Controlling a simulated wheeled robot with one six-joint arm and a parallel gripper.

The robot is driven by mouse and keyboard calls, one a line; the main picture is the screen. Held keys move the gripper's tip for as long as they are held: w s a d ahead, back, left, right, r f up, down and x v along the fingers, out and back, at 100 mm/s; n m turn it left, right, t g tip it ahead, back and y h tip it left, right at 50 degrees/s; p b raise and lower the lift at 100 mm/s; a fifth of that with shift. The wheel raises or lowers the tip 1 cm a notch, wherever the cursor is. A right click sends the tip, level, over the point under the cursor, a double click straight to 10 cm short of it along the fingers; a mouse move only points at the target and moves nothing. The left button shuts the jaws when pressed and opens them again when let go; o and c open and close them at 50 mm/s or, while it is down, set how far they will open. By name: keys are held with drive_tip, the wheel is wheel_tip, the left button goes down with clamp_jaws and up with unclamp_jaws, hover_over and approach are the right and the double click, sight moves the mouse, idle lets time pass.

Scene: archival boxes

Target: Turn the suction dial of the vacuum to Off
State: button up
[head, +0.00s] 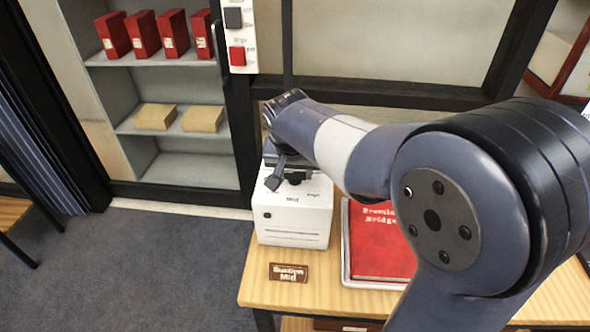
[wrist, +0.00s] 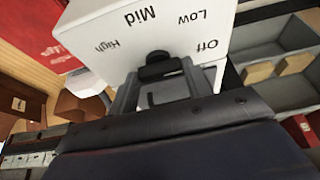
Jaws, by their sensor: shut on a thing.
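The vacuum (head: 290,222) is a white box on the wooden table, and its top face also shows in the wrist view (wrist: 110,25). The top carries the words High, Mid, Low and Off in an arc around a black suction dial (wrist: 158,58). The dial's visible end lies nearest Mid. My gripper (wrist: 158,75) is shut on the dial, one finger on each side; the fingers hide part of it. In the head view my gripper (head: 285,172) reaches down onto the vacuum's top, and the arm hides the back of it.
A brown card (head: 289,272) reading "Suction Mid" lies in front of the vacuum. A red book (head: 378,245) in a tray is close on its right. Shelves (head: 160,60) with red boxes stand behind left. A wall panel (head: 236,40) with switches hangs above. Open floor is at left.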

idle(0.4)
drive_tip(key=o, duration=1)
drive_tip(key=shift+r, duration=0.1)
drive_tip(key=v, duration=1)
drive_tip(key=shift+r, duration=0.3)
drive_tip(key=shift+s+a, duration=0.1)
drive_tip(key=x, duration=1)
drive_tip(key=shift+f, duration=0.4)
